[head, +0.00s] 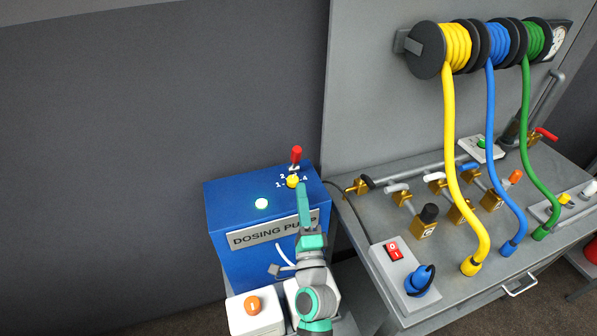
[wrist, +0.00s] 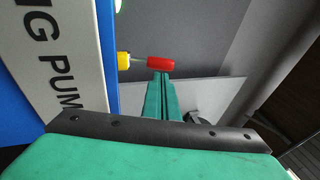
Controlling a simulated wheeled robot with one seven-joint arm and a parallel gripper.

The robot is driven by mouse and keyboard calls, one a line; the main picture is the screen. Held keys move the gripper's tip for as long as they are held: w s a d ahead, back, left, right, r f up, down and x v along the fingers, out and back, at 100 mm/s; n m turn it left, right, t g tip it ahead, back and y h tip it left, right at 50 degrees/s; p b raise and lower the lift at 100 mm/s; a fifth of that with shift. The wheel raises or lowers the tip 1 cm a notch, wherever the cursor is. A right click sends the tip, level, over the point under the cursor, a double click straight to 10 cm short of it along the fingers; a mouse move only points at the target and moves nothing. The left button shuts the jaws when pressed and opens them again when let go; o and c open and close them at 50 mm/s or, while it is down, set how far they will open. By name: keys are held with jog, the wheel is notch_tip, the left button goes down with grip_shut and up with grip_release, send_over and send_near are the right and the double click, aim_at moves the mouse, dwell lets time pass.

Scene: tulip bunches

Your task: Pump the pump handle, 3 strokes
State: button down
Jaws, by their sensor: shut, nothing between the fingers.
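The blue dosing pump (head: 232,258) stands left of the bench. A lever with a red grip, the pump handle (head: 296,154), stands up at the back of its top face. My gripper (head: 302,188) is shut and empty, above the pump's right part, with its fingertips just in front of the handle in the head view. In the wrist view the red handle (wrist: 160,64) lies just beyond the tips of my shut fingers (wrist: 160,76). I cannot tell whether they touch. A yellow dial knob (head: 292,181) with numbers around it sits close beside the fingertips; it also shows in the wrist view (wrist: 123,60).
A lit pale green lamp (head: 261,203) is on the pump top. A white box with an orange button (head: 252,305) stands in front. The bench (head: 415,255) on the right carries valves, a red switch (head: 393,251) and yellow, blue and green hoses. A grey wall is behind.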

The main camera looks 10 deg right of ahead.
aim_at(297, 160)
jog(key=shift+x, duration=3.5)
